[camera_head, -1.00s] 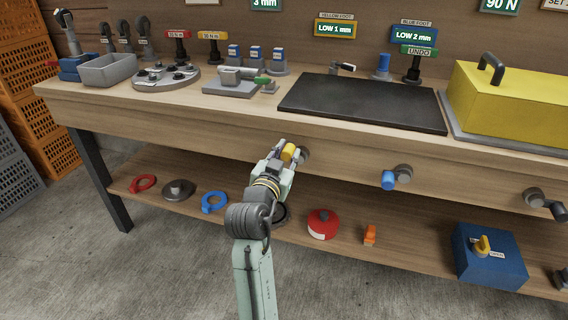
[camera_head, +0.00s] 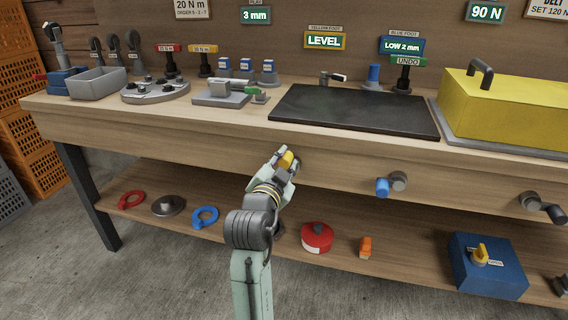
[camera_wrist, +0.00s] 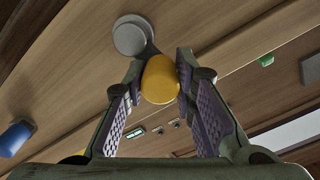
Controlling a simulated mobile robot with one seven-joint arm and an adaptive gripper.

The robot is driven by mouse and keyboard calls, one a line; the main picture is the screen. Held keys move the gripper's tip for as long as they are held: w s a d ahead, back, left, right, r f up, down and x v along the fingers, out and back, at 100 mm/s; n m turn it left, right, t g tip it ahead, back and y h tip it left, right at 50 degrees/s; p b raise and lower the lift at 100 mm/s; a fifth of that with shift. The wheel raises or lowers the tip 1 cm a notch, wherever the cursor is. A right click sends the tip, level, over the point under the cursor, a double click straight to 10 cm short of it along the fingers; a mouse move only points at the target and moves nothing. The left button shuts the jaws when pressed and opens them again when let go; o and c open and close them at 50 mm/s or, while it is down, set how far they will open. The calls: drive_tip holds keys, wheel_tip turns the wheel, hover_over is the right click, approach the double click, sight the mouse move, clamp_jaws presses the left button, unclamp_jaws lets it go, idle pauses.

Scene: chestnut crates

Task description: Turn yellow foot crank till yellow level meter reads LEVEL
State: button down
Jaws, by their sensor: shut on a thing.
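The yellow foot crank sits on the bench's front apron, its yellow knob (camera_head: 286,160) between my fingers. In the wrist view the yellow knob (camera_wrist: 160,80) lies between the two finger pads, with its grey hub (camera_wrist: 132,36) on the wood beyond. My gripper (camera_head: 284,163) is shut on the knob; it also shows in the wrist view (camera_wrist: 158,84). The yellow level meter (camera_head: 324,40), under a "YELLOW FOOT" label on the back wall, reads LEVEL on green. Part of the crank arm is hidden by my fingers.
The blue foot crank (camera_head: 388,185) is on the apron to the right, and the blue meter (camera_head: 401,46) reads LOW 2 mm. A dark plate (camera_head: 355,112) and a yellow cover (camera_head: 510,105) stand on the bench. The shelf below holds a red round container (camera_head: 317,237) and a blue box (camera_head: 488,265).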

drive_tip(key=shift+d, duration=0.2)
drive_tip(key=c, duration=1.3)
unclamp_jaws()
drive_tip(key=shift+a, duration=0.1)
drive_tip(key=v, duration=0.7)
drive_tip(key=shift+s, duration=0.2)
drive_tip(key=shift+a, duration=0.15)
